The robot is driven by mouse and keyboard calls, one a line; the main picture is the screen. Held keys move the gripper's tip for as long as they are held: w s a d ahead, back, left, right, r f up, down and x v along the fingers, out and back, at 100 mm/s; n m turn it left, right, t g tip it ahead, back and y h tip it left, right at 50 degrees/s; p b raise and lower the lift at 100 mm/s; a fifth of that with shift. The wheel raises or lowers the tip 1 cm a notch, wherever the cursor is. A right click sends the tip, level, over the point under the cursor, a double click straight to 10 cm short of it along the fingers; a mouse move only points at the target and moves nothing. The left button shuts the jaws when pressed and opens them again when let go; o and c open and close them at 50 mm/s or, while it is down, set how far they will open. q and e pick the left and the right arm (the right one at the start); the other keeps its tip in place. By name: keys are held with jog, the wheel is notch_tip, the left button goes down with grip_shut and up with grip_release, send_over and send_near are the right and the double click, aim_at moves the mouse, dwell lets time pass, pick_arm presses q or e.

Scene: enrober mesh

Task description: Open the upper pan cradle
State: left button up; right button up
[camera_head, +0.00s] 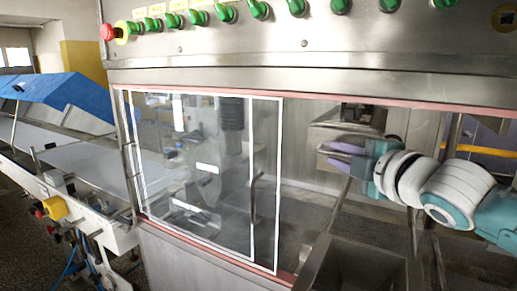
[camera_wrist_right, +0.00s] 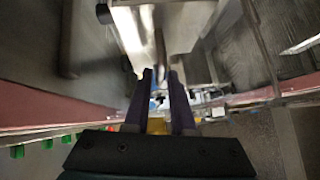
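My right gripper (camera_head: 328,155) reaches in from the right through the open side of the machine. Its two purple fingers with grey tips are apart, with nothing visible held between them. The wrist view also shows the fingers (camera_wrist_right: 160,76) with a gap between them and blurred metal parts beyond. A metal pan-like part (camera_head: 350,118), perhaps the upper pan cradle, is just above and behind the fingers inside the machine. I cannot tell whether the fingers touch it. My left gripper is not in view.
Framed clear sliding panels (camera_head: 205,170) cover the left of the opening. A metal trough (camera_head: 355,262) is below the gripper. The control panel (camera_head: 300,32) with green knobs and a red button (camera_head: 108,32) spans the top. A conveyor with a blue cover (camera_head: 55,90) is at left.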

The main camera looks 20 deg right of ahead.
jog(key=shift+w+f, duration=0.15)
jog(key=shift+w, duration=0.65)
grip_shut()
dwell(1.0)
